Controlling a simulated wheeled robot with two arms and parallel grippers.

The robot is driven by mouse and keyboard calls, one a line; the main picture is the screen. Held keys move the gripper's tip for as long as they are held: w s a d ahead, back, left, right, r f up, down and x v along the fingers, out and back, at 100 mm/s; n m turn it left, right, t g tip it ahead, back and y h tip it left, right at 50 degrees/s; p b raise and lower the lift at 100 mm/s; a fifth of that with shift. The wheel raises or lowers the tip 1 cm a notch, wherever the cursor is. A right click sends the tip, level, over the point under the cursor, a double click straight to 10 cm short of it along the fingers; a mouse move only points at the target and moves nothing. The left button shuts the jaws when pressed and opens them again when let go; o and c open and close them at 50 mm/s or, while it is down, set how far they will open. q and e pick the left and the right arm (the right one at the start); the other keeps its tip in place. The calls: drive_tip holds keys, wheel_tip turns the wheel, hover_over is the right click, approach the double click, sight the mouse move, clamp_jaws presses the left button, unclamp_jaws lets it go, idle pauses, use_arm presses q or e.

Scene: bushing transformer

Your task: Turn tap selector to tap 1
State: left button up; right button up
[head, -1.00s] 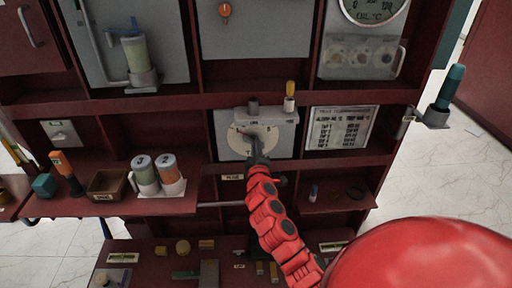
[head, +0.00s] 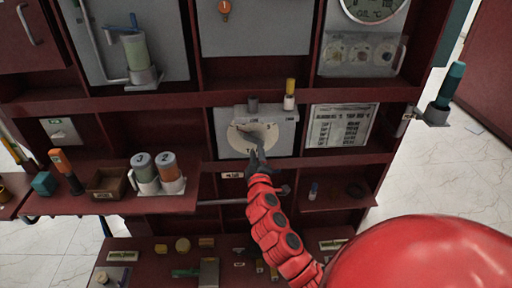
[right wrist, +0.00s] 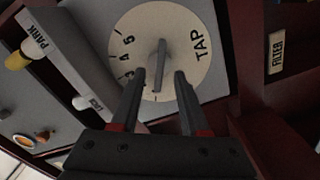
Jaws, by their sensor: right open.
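The tap selector is a round cream dial (head: 242,141) on a grey panel in the middle of the cabinet. It fills the upper middle of the right wrist view (right wrist: 190,72), with TAP and numbers printed on it. Its narrow grey handle (right wrist: 160,62) stands out from the dial's centre; one end points down toward a mark by the lower rim, but I cannot tell which end is the pointer. My right gripper (right wrist: 160,75) is open, its fingertips on either side of the handle's lower part, apart from it. In the head view the right gripper (head: 257,152) partly covers the dial. My left gripper is not in view.
A printed tap chart (head: 340,126) hangs to the right. Two numbered cylinders (head: 156,172) stand on the lower left shelf. A FILTER label (right wrist: 276,52) is beside the panel.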

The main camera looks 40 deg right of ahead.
drive_tip(key=v, duration=1.3)
drive_tip(key=shift+w+a+f, duration=0.1)
drive_tip(key=shift+w, duration=0.05)
